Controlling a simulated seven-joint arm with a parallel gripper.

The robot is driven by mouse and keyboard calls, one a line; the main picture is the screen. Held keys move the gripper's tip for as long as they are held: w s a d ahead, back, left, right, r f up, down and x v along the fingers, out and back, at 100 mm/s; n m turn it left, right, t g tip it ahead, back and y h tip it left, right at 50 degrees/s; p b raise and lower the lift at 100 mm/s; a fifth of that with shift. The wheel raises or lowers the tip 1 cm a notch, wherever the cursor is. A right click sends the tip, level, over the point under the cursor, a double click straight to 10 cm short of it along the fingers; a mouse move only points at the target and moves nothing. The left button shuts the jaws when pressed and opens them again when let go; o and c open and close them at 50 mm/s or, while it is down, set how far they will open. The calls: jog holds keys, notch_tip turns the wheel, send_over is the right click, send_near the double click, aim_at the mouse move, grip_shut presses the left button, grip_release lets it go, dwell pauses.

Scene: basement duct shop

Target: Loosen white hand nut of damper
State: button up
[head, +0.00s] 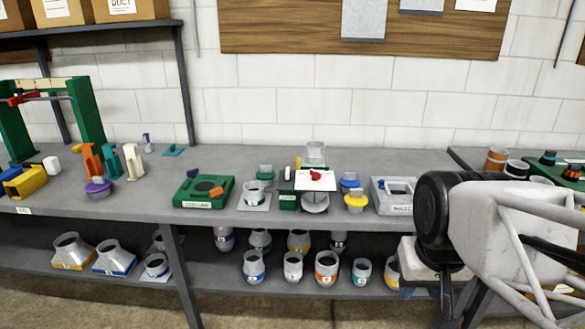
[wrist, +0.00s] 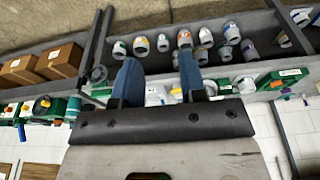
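The thing that looks most like the damper is a fitting in the middle of the bench in the head view. It has a white plate (head: 315,180) with a red handle (head: 315,174), a grey duct piece (head: 314,153) above and a round grey piece (head: 315,202) below. I cannot pick out a white hand nut on it; the parts are too small. My gripper shows in the wrist view (wrist: 158,68) with two blue fingers wide apart and nothing between them.
A green box (head: 190,204) stands left of the fitting, a grey labelled box (head: 378,207) and yellow-and-blue fittings (head: 355,202) right. Several duct collars line the lower shelf (head: 212,275). A green frame (head: 88,112) stands far left.

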jog(key=w+a+r, duration=0.2)
jog(key=w+r, duration=0.1)
jog(key=w, duration=0.5)
jog(key=w+a+r, duration=0.1)
jog(key=w+r, duration=0.2)
jog(key=w, duration=0.5)
jog(key=g, duration=0.3)
send_over(288, 168)
jog(key=f, duration=1)
jog(key=shift+s+d, duration=0.15)
jog(key=shift+s, duration=0.2)
jog(key=shift+w+a+f, duration=0.15)
jog(key=shift+w+a, duration=0.05)
jog(key=shift+w, duration=0.1)
jog(key=shift+f, duration=0.1)
jog(key=shift+f, duration=3.85)
